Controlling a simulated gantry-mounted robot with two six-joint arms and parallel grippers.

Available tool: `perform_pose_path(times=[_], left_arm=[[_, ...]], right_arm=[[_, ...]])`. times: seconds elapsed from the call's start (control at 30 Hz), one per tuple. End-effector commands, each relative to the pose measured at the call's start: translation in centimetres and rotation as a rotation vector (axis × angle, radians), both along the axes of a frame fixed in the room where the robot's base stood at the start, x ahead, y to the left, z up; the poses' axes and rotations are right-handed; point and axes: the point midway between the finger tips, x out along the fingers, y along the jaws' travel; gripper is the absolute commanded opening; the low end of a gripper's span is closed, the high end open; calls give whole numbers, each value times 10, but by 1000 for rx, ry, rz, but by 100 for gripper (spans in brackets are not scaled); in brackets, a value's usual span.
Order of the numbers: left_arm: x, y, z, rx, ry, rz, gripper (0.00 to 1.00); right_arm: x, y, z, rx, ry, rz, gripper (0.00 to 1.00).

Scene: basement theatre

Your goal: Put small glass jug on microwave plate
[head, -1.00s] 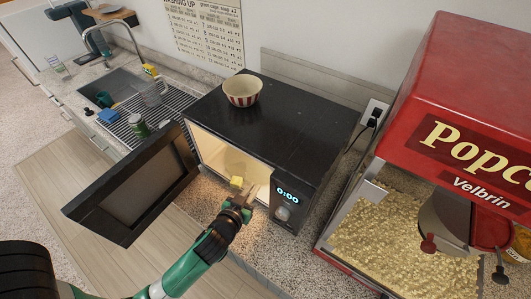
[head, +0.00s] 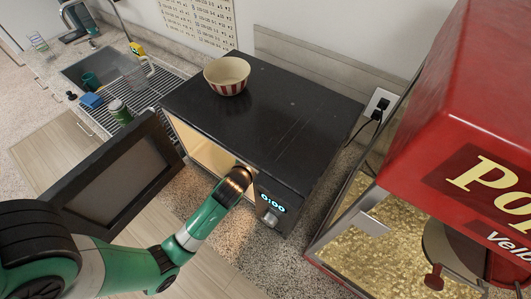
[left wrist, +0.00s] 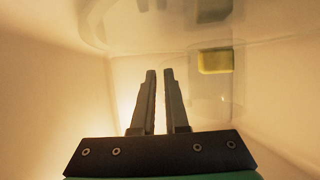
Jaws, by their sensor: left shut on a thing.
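My left gripper (left wrist: 163,78) is inside the lit microwave (head: 275,112), and its fingers are hidden in the head view. In the left wrist view its fingers are close together, shut on the small glass jug (left wrist: 213,95). The jug is clear, with faint outlines and a yellow block-like part (left wrist: 215,61). The clear glass microwave plate (left wrist: 93,25) shows as a curved rim at the top of that view. A yellowish reflection shows near the jug. I cannot tell whether jug and plate touch. My right gripper is not in view.
The microwave door (head: 112,178) stands open to the left. A striped bowl (head: 227,76) sits on the microwave. A red popcorn machine (head: 465,120) stands to the right. A drying rack (head: 137,92) and sink lie at the left, with a green can (head: 120,112) on the rack.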

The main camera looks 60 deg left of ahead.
Motion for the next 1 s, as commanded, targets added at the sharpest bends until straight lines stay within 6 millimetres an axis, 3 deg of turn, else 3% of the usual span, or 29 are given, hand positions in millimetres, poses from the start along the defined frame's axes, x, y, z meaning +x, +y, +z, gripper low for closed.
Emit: perform_pose_path(times=[0.03,0.37,0.4,0.57,0.9,1.0], left_arm=[[0,1,-11,2,-1,2,0],[-1,1,-11,2,-1,2,0],[-1,1,-11,1,-1,2,15],[-1,1,-10,0,0,2,42],[-1,1,-4,1,-1,2,42],[-11,-8,-3,1,1,0,42]], right_arm=[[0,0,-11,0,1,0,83],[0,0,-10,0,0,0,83],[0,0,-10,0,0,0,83],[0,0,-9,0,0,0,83],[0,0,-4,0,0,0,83],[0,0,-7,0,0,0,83]])
